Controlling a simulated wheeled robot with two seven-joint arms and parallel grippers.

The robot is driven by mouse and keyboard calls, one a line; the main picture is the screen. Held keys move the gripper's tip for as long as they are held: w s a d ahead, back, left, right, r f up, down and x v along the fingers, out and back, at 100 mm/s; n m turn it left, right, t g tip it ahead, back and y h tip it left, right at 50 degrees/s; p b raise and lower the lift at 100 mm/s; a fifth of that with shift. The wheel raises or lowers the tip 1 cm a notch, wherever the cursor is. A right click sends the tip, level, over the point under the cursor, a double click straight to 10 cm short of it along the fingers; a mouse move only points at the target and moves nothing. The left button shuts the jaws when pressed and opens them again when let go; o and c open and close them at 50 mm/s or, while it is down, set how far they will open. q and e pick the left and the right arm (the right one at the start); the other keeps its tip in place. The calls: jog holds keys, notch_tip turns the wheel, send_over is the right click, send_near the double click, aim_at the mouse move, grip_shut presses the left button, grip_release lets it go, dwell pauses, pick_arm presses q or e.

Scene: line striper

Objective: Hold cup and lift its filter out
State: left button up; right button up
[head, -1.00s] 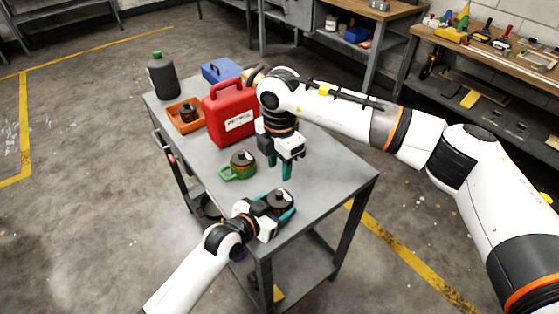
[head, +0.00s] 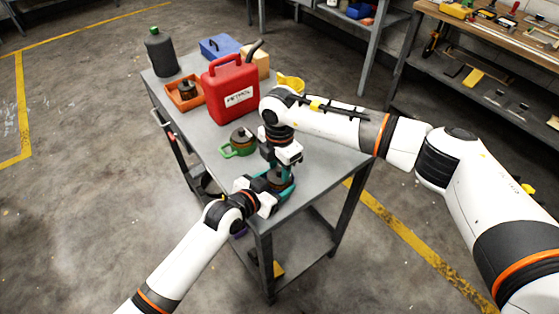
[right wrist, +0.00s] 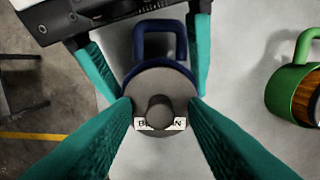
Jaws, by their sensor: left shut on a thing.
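A dark blue cup (right wrist: 163,32) with a handle stands near the front corner of the grey table. Its grey round filter (right wrist: 160,82) sits in its mouth, with an upright knob and a partly hidden white label. In the head view, the filter (head: 277,178) is mostly covered by the grippers. My left gripper (head: 275,187) is shut on the cup, its teal fingers on either side. My right gripper (right wrist: 160,108) points down over the filter. Its fingers are open, one on each side of the knob, with a gap to it.
A green cup (head: 231,152) stands close behind. Farther back are a red petrol can (head: 232,96), an orange tray (head: 182,101), a dark bottle (head: 161,54), a blue box (head: 217,46) and a yellow container (head: 290,82). The table's right part (head: 330,158) is clear.

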dwell(0.7)
grip_shut()
jog(key=shift+r, duration=0.7)
jog(key=shift+r, duration=2.35)
pick_arm(q)
jog(key=o, duration=1)
jog(key=shift+o, duration=0.2)
